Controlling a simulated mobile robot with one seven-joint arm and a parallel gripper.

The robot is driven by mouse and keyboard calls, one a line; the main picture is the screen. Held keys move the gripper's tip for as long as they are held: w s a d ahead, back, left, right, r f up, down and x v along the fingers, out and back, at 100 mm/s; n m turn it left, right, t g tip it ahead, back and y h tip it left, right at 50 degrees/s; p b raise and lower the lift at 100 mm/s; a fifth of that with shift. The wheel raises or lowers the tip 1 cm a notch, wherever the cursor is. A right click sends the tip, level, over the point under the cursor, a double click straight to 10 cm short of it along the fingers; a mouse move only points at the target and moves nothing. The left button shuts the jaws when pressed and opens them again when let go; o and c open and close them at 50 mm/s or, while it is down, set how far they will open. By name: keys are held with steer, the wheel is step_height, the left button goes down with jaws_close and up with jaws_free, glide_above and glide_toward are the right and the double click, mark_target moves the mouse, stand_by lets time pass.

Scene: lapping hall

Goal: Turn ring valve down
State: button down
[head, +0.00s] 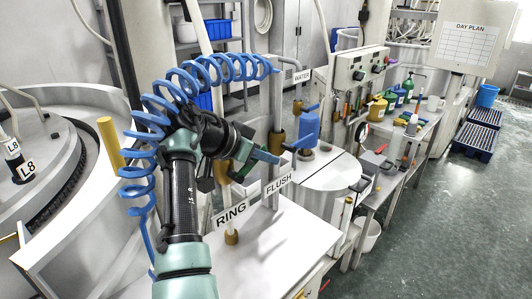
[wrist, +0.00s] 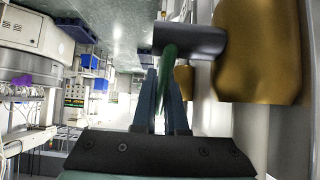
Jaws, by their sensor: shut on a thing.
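My gripper (head: 266,157) is in the middle of the head view, above the RING label (head: 232,212) and beside the upright pipes. In the wrist view my gripper (wrist: 164,82) has its two fingers closed on a thin green lever (wrist: 169,50), the ring valve's handle. The lever runs between the fingers toward a dark grey round stem (wrist: 195,40). A large brass valve body (wrist: 258,50) is to the right of the stem. In the head view my arm and gripper hide much of the valve, so the lever's exact angle is unclear there.
The FLUSH pipe (head: 271,195) stands close to the right of my gripper. The white bench top (head: 265,240) below is mostly clear. A side bench with bottles and tools stands at the right.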

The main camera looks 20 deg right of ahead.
steer(key=c, duration=1)
jaws_free()
steer(key=shift+o, duration=0.2)
steer(key=shift+a+r, duration=0.1)
steer(key=b+v, duration=0.3)
steer(key=v, duration=0.9)
steer(key=shift+a+r+b, duration=0.25)
steer(key=shift+a+b, duration=0.05)
steer(key=shift+b, duration=0.1)
steer(key=shift+s, duration=0.1)
